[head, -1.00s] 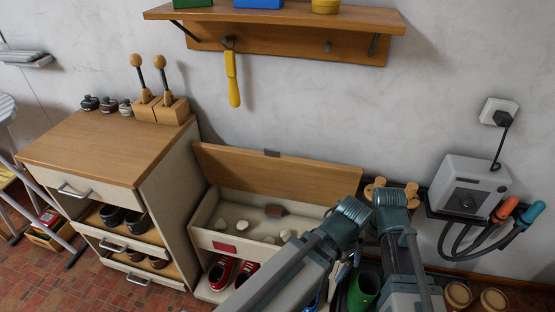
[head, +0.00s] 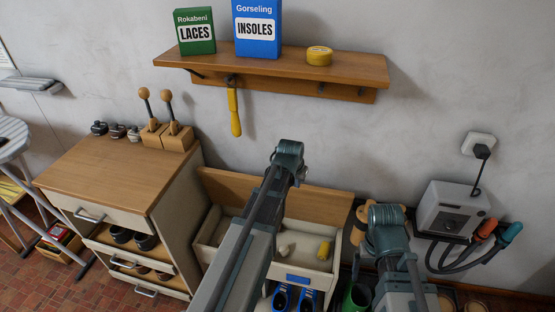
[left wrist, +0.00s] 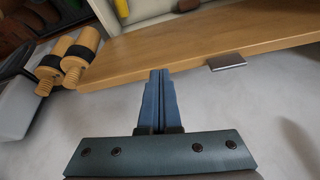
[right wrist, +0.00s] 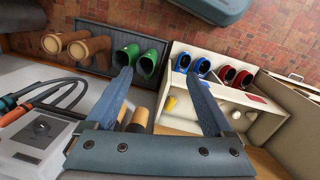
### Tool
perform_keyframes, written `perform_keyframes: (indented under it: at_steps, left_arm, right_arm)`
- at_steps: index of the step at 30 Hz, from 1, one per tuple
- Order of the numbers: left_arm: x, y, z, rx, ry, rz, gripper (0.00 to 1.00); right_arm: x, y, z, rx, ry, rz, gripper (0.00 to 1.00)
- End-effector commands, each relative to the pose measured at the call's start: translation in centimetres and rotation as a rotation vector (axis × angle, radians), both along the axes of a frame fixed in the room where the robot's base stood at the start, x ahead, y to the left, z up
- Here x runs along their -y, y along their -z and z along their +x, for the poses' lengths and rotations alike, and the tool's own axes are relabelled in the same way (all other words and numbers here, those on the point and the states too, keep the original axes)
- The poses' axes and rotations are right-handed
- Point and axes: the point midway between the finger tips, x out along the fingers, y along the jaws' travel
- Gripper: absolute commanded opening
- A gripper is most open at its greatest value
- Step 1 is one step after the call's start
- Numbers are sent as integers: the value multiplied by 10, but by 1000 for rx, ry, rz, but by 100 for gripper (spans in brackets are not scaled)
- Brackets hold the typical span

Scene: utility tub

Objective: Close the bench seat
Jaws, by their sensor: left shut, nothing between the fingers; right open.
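The bench seat (head: 210,240) stands against the wall, with its wooden lid (head: 330,203) raised and leaning back. Small items, one of them yellow, lie in its open compartment. My left gripper (head: 303,178) is shut and empty near the lid's upper edge; its arm hides part of the bench. In the left wrist view the closed fingers (left wrist: 158,75) overlap the lid's edge (left wrist: 190,50), beside a metal tab (left wrist: 227,61); I cannot tell whether they touch. My right gripper is open and empty right of the bench; its fingers show in the right wrist view (right wrist: 162,75).
A drawer cabinet (head: 100,170) stands left of the bench. A wall shelf (head: 280,68) with boxes and a hanging yellow shoehorn (head: 235,112) is above. A grey wall unit with hoses (head: 450,210) is at the right. Green boots (right wrist: 148,62) and other footwear stand beside the bench.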

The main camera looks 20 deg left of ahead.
Motion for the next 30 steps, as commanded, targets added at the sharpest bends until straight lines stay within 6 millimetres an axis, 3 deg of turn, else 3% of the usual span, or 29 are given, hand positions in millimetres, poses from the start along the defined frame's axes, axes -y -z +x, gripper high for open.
perform_keyframes:
  at_steps: [1,3,6,9,20,30]
  left_arm:
    - [-28,-24,19,38,-52,-7,0]
    - [-56,-37,32,80,-104,-13,0]
    - [-81,-48,43,122,-150,-18,0]
    - [-93,-51,47,141,-171,-20,0]
    - [-94,-41,51,143,-172,-21,0]
    - [-97,-3,72,142,-171,-20,0]
  right_arm:
    - [1,-21,-6,4,-1,-3,86]
    - [2,-30,-9,9,0,-4,86]
    - [3,-36,-11,14,1,-6,86]
    - [3,-38,-12,15,1,-8,86]
    - [3,-28,-12,15,1,-8,86]
    - [3,11,-12,15,0,-7,86]
